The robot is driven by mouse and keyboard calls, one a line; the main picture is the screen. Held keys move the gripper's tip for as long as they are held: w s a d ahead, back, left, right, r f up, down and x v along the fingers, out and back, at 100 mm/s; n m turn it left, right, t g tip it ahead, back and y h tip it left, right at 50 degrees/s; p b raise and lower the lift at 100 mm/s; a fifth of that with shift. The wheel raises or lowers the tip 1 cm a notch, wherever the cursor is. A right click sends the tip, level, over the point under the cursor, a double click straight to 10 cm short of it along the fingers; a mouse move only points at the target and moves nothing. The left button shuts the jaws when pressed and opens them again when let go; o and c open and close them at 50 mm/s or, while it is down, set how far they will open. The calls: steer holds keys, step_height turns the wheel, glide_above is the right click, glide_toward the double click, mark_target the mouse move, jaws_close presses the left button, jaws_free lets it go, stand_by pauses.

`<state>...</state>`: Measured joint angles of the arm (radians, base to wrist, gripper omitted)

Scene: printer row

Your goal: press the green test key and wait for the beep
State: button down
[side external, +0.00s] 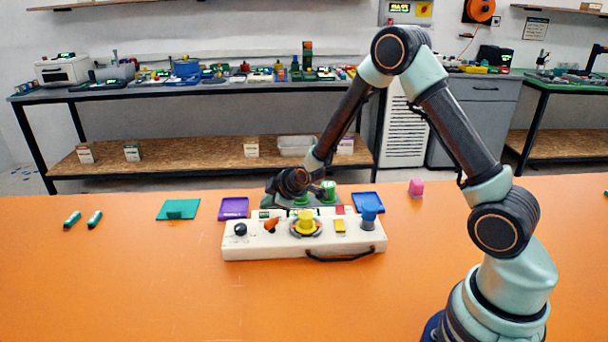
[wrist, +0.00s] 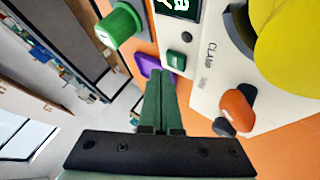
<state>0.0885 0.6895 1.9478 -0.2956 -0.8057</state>
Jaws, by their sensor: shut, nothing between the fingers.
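A small green key (wrist: 177,60) sits on the white panel's edge in the wrist view, beside a dark screen. A small green patch (side external: 264,213) at the panel's back edge in the side view appears to be the same key. My gripper (wrist: 160,73) is shut and empty, its green fingers pointing toward the key. The fingertips appear just short of the key and to its lower left in the wrist view. Contact cannot be told. In the side view my gripper (side external: 272,190) is low behind the white panel (side external: 240,252), its fingertips hard to make out.
A green cylinder (side external: 328,190) stands behind. A purple tray (side external: 234,208) is close by. The front orange table is clear.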

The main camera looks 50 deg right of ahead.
mark_target(268, 216)
steer(key=shift+f, duration=0.15)
stand_by(0.6)
steer(key=shift+f, duration=0.3)
steer(key=shift+f, duration=0.4)
stand_by(0.6)
stand_by(0.4)
steer(key=shift+r, duration=0.8)
steer(key=shift+r, duration=2.55)
